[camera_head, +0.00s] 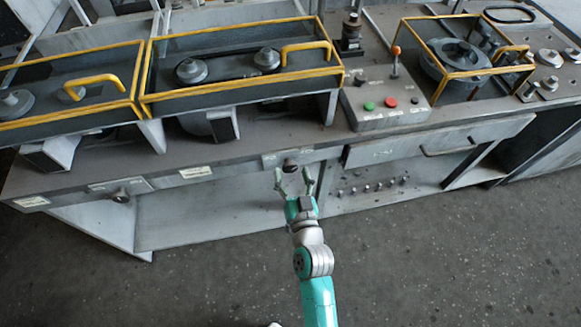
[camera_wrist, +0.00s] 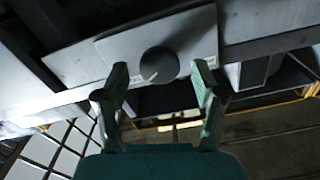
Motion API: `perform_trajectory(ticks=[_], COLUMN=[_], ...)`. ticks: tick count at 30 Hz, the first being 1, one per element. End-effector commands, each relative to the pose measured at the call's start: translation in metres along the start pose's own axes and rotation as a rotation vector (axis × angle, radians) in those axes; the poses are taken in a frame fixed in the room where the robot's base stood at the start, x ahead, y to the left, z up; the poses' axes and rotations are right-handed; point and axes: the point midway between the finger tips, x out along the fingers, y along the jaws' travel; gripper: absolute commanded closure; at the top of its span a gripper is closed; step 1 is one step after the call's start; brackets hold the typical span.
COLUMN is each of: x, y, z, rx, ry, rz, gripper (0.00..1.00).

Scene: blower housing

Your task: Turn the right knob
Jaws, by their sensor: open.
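The right knob (camera_head: 290,166) is a dark round knob on a light plate on the front edge of the bench. In the wrist view the gripper's fingertips (camera_wrist: 160,80) frame the knob, with a gap on both sides. I cannot tell how deep the fingertips reach. The left knob (camera_head: 121,197) is on the same front edge, farther left.
A control box (camera_head: 385,108) with green and red buttons and a lever stands on the bench. Yellow-framed guards (camera_head: 240,88) cover machinery behind the edge. A drawer (camera_head: 440,142) with a handle is to the right. The floor (camera_head: 190,280) in front is clear.

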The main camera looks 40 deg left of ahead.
Motion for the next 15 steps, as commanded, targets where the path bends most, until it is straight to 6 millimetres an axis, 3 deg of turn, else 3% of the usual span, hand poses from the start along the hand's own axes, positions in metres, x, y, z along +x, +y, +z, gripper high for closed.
perform_trajectory(ticks=[6,15], x=[0.02,0.023], y=[0.0,0.0], z=[0.0,0.0], rx=[0.0,0.001], ry=[0.0,0.0], rz=[0.0,0.001], gripper=[0.31,0.31])
